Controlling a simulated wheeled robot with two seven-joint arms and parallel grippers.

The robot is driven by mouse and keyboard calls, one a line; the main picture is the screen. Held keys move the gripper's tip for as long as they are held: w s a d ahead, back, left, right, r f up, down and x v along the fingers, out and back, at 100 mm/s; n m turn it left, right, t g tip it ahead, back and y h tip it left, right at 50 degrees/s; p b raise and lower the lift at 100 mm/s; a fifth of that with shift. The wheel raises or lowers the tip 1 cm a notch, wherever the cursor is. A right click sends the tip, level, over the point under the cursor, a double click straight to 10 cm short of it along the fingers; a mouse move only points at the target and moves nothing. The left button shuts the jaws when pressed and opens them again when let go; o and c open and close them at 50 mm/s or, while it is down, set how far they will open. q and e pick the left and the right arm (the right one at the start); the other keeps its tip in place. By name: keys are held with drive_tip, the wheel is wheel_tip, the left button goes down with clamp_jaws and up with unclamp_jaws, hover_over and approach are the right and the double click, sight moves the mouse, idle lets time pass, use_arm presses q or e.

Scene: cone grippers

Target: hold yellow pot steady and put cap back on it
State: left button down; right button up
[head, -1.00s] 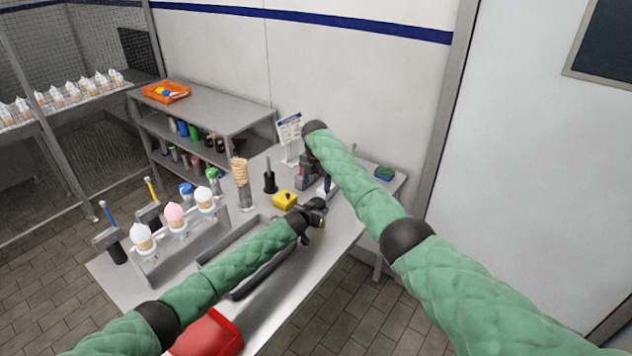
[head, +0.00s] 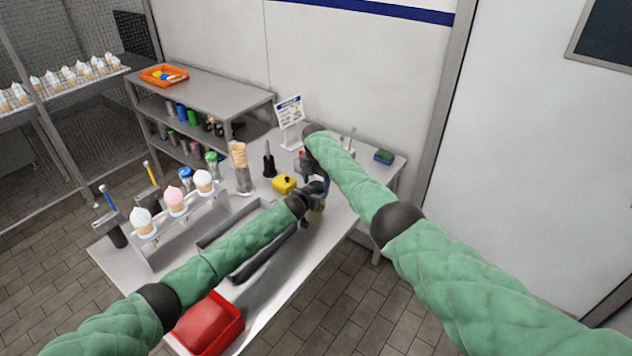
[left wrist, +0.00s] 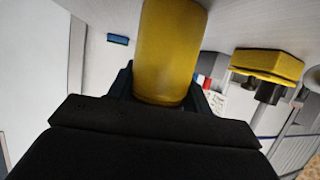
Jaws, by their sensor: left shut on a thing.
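The yellow pot shows in the left wrist view as a yellow cylinder (left wrist: 170,50). My left gripper (head: 315,190) is shut on it, and the dark jaws also show in the left wrist view (left wrist: 160,95). In the head view the gripper hides most of the pot, which is near the right side of the table. My right gripper (head: 305,165) is just behind the left one, mostly hidden by its own arm and the left gripper, so its jaws are unclear. I cannot make out the cap with certainty.
A yellow block with a black knob (head: 284,183) stands left of my left gripper. Around it are a black bottle (head: 269,165), a cone stack (head: 240,160), a cone holder (head: 180,225), a dark tray (head: 225,235), a red bin (head: 208,325) and a sign (head: 290,112).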

drive_tip(key=c, duration=0.9)
drive_tip(key=o, duration=1.1)
drive_tip(key=shift+r, duration=2.25)
drive_tip(key=o, duration=0.5)
wheel_tip(320, 180, up, 12)
drive_tip(key=shift+a, duration=0.15)
